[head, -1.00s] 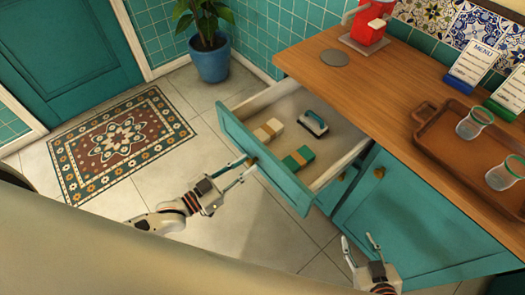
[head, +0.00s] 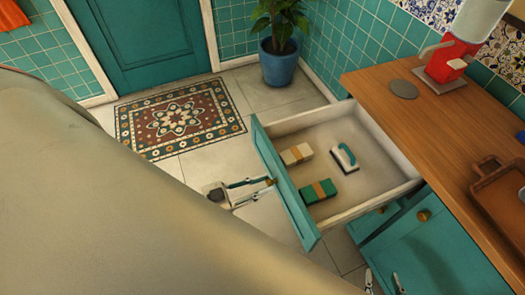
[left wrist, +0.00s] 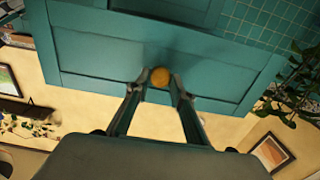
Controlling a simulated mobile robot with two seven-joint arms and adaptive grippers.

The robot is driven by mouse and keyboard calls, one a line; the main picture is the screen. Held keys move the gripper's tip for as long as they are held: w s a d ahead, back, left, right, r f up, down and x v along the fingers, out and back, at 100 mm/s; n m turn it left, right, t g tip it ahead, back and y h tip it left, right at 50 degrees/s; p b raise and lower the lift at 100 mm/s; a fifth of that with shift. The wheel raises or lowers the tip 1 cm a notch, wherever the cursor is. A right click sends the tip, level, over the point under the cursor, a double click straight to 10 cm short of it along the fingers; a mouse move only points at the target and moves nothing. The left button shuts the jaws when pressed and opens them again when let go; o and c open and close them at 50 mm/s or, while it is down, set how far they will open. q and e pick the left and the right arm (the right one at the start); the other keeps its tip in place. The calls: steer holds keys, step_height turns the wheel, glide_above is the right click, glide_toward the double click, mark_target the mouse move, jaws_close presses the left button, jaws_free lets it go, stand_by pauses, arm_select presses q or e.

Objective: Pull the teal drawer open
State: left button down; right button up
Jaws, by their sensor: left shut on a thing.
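The teal drawer (head: 288,200) is pulled well out from under the wooden counter, its inside visible from above. Its round brass knob (left wrist: 160,77) sits between the fingertips of my left gripper (head: 270,181) in the left wrist view. The left gripper (left wrist: 160,82) is shut on the knob, in front of the drawer front. My right gripper (head: 384,282) shows only as two spread fingertips at the bottom edge of the head view, near the lower cabinet door, with nothing seen between them.
In the drawer lie a cream banded block (head: 296,154), a green banded block (head: 318,191) and a teal-handled brush (head: 344,158). A potted plant (head: 279,62) and a rug (head: 178,116) are on the floor beyond. The counter (head: 425,115) holds a red appliance (head: 446,62) and a tray (head: 500,195).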

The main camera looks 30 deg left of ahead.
arm_select(q)
steer(key=c, duration=1.8)
jaws_free()
steer(key=shift+o, duration=0.2)
steer(key=v, duration=1.2)
steer(key=w+d+f+n+g+y, duration=0.3)
steer(key=w+d+f+g+y, duration=0.1)
steer(key=d+y, duration=0.4)
steer(key=shift+d+f, duration=0.5)
steer(key=shift+f, duration=0.4)
